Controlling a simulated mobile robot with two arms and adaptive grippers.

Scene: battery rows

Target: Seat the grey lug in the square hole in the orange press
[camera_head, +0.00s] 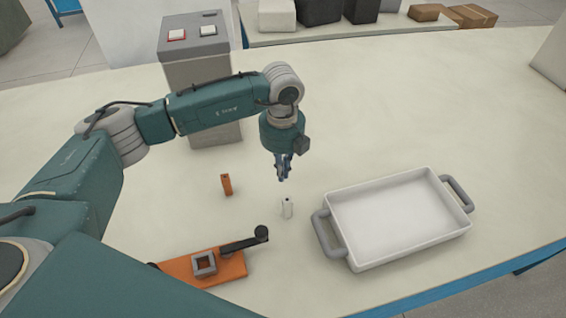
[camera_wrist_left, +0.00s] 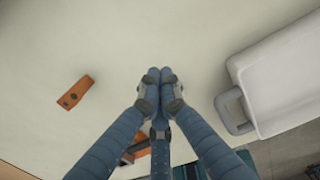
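The grey lug (camera_head: 287,208), a small pale upright block with a dark mark near its top, stands on the table in the head view. The orange press (camera_head: 232,268) lies near the front, left of the lug. It has a grey square collar (camera_head: 204,263) around a hole and a black lever (camera_head: 243,243). My left gripper (camera_head: 284,179) hangs above and behind the lug, apart from it. In the left wrist view its fingertips (camera_wrist_left: 160,74) are together with nothing seen between them. The lug is not visible there, and the press is mostly hidden behind the fingers. My right gripper is out of view.
A small orange block (camera_head: 226,184) stands left of the lug; it also shows in the left wrist view (camera_wrist_left: 73,92). A white tray (camera_head: 345,250) with grey handles is on the right. A grey box (camera_head: 203,75) with buttons stands behind my arm.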

